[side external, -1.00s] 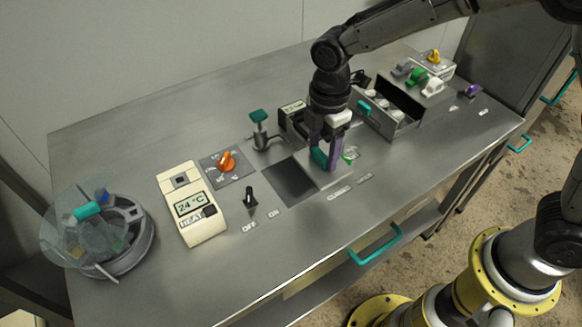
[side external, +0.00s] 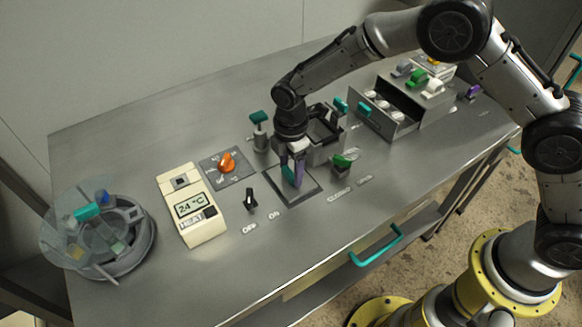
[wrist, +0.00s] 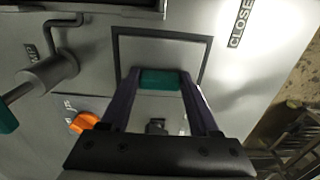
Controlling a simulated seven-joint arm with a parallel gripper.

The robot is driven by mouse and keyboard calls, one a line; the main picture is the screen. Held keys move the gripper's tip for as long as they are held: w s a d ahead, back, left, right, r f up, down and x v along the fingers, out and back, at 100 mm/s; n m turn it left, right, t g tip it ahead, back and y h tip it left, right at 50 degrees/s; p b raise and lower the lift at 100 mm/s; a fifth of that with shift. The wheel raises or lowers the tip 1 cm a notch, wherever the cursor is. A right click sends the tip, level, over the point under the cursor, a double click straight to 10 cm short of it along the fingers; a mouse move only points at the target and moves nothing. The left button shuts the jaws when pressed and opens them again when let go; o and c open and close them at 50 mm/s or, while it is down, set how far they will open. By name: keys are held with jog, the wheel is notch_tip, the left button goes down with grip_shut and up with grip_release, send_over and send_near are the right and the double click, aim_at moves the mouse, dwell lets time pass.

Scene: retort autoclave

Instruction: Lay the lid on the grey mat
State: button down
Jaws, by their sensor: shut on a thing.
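The lid (side external: 307,185) is a flat metal plate with a teal grip (side external: 289,176). My gripper (side external: 293,181) is shut on the teal grip, with one purple finger on each side; this also shows in the wrist view at the lid's grip (wrist: 160,79). The lid is over the grey mat (side external: 292,204), whose dark border shows around the plate. In the wrist view the mat's border (wrist: 165,33) frames the lid. I cannot tell whether the plate touches the mat or hangs just above it.
An open dark-lined box (side external: 326,138) stands right behind my gripper. A teal-topped post (side external: 260,128) stands close behind.

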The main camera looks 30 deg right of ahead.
aim_at(291, 171)
jog(key=shift+f, duration=0.1)
jog(key=shift+c, duration=0.6)
grip_release()
notch_tip(291, 171, up, 12)
jog(key=shift+r, duration=0.2)
